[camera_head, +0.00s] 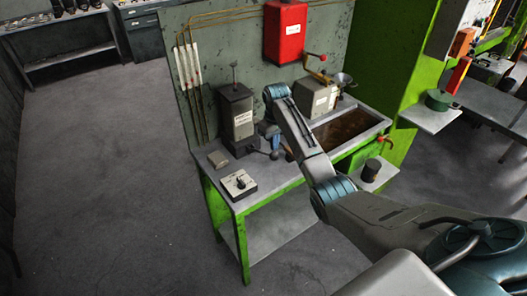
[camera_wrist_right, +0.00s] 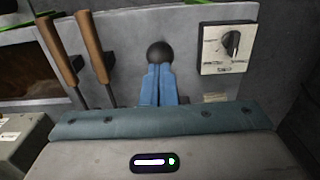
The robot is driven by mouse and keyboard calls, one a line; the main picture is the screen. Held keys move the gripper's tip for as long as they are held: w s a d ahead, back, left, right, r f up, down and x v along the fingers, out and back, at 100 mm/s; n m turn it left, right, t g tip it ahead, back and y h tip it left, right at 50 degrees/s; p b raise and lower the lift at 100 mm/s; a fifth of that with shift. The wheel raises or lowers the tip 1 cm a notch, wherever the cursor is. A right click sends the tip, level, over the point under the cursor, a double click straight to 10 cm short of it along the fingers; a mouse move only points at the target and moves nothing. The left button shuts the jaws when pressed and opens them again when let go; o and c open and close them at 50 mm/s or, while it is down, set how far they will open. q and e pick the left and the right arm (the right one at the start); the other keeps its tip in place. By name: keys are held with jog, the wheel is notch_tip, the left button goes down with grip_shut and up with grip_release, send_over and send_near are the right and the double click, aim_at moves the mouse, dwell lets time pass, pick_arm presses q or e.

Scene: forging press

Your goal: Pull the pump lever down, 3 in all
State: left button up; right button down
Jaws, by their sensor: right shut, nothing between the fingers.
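The pump is a dark grey box (camera_head: 236,115) with a pale label, standing on the green-framed bench. Its lever ends in a black ball knob (camera_head: 274,155), low at the box's right side. In the right wrist view a black ball (camera_wrist_right: 160,53) sits just past my fingertips. My right gripper (camera_head: 268,132) is beside the box, near the knob. Its blue fingers (camera_wrist_right: 159,85) are shut together with nothing between them. They point at the ball and overlap its lower edge in the picture; I cannot tell whether they touch it. My left gripper is out of view.
A switch box with a black dial (camera_head: 239,184) lies at the bench's front left; it also shows in the wrist view (camera_wrist_right: 228,65). Two wooden handles (camera_wrist_right: 95,48) stand left of my fingers.

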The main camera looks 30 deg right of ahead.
aim_at(276, 156)
dwell(0.3)
jog(key=shift+s+f+b, duration=0.1)
jog(key=shift+s+f, duration=0.15)
jog(key=shift+f, duration=0.7)
jog(key=shift+s+f+b, duration=0.15)
jog(key=shift+s+f, duration=0.05)
jog(key=shift+f, duration=0.7)
jog(key=shift+s+f+b, duration=0.1)
jog(key=shift+s+f, duration=0.15)
jog(key=shift+f, duration=0.7)
jog(key=shift+s+f, duration=0.2)
jog(key=shift+f, duration=1.15)
